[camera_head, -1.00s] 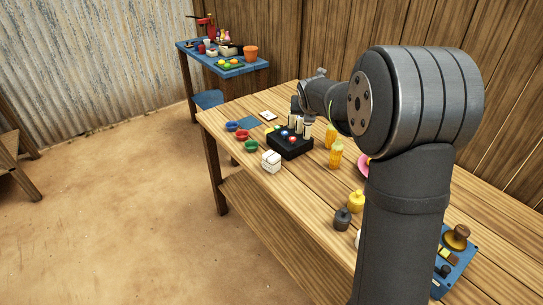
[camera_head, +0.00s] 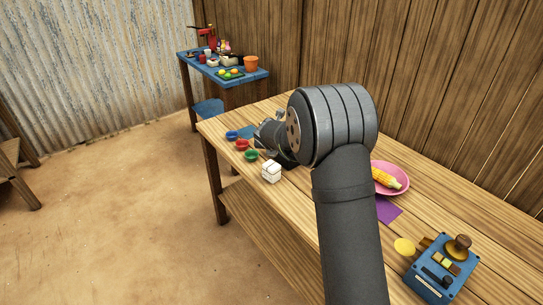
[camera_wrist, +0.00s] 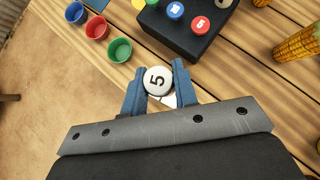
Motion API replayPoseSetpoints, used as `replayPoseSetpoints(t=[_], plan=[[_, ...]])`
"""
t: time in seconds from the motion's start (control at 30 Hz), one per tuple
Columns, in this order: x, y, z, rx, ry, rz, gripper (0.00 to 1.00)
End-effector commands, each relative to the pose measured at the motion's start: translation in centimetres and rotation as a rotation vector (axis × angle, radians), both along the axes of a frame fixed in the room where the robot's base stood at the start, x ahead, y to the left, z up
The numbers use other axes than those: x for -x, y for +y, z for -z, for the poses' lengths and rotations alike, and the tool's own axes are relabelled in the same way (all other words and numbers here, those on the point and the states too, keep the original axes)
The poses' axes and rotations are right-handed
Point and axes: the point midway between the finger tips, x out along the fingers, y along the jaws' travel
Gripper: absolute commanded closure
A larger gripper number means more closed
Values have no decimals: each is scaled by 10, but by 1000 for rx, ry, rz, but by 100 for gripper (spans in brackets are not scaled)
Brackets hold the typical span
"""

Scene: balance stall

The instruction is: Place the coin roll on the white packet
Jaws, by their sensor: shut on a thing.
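The coin roll (camera_wrist: 158,80) shows end-on in the wrist view as a round white top marked 5. My gripper (camera_wrist: 157,76) is shut on it, with one blue finger on each side. The white packet (camera_head: 271,172) is a small white block near the table's front edge in the head view. In the wrist view, a white patch (camera_wrist: 169,101) shows just below the roll, between the fingers, and looks like part of the packet. I cannot tell whether the roll touches it. In the head view my arm hides the fingers and the roll.
A black holder (camera_wrist: 190,33) with blue and red round tops stands just beyond the gripper. Blue, red (camera_wrist: 96,27) and green (camera_wrist: 119,50) cups stand to the left. A pink plate (camera_head: 404,179) and a blue scale (camera_head: 440,269) are farther right.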

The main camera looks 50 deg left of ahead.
Motion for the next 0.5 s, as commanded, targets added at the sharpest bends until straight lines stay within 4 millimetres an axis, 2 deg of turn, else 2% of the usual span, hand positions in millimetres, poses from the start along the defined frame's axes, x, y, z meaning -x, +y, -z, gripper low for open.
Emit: replayPoseSetpoints(t=[0.17, 0.4, 0.5], plan=[[4, 6, 11, 1, 0, 1, 100], [4, 6, 42, 1, 1, 0, 100], [4, 6, 45, -1, 1, 0, 100]])
